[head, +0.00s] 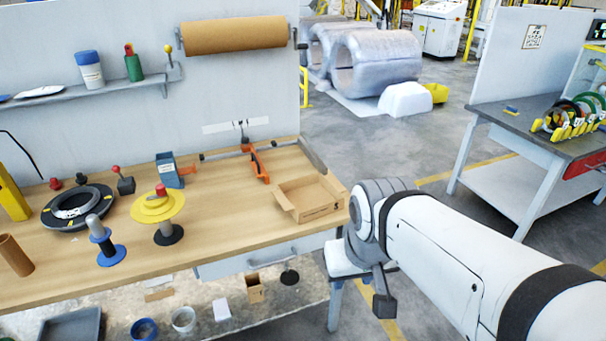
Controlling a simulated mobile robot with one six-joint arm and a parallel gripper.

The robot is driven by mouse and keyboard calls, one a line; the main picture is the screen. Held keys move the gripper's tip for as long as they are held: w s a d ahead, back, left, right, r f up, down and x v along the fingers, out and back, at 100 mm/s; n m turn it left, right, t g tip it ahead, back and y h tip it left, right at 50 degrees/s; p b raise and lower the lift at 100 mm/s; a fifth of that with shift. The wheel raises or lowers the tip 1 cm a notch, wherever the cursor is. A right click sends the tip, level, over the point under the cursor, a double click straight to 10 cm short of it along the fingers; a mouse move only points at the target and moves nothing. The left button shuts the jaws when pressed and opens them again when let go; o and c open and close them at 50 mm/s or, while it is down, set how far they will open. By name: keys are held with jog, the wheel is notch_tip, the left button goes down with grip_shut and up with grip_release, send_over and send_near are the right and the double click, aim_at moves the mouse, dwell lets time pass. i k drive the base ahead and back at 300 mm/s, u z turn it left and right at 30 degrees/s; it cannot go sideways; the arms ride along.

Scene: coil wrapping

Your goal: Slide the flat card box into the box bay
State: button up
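An open, shallow cardboard box (309,198) lies on the wooden bench top near its right front corner, with its flaps raised. Small flat brown card pieces (159,295) lie below the bench; I cannot tell whether one of them is the flat card box. No place is clearly recognisable as the box bay. My arm comes in from the lower right, and a dark grey block (384,305) hangs below its grey joint, right of the bench corner. This seems to be my gripper's end, apart from the box. Its fingers cannot be made out, and I see nothing held.
The bench (232,228) also carries an orange-handled tool (259,165), a yellow disc stand (158,207) and a black ring (77,208). A brown paper roll (234,35) hangs above. A second table (530,124) with coloured coils stands right, across open floor.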

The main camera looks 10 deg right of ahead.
aim_at(309, 197)
jog(key=z, duration=0.1)
jog(key=i, duration=1)
jog(key=z, duration=0.45)
jog(key=k, duration=0.65)
jog(key=u, duration=0.35)
jog(key=i, duration=0.5)
jog(key=z, duration=0.05)
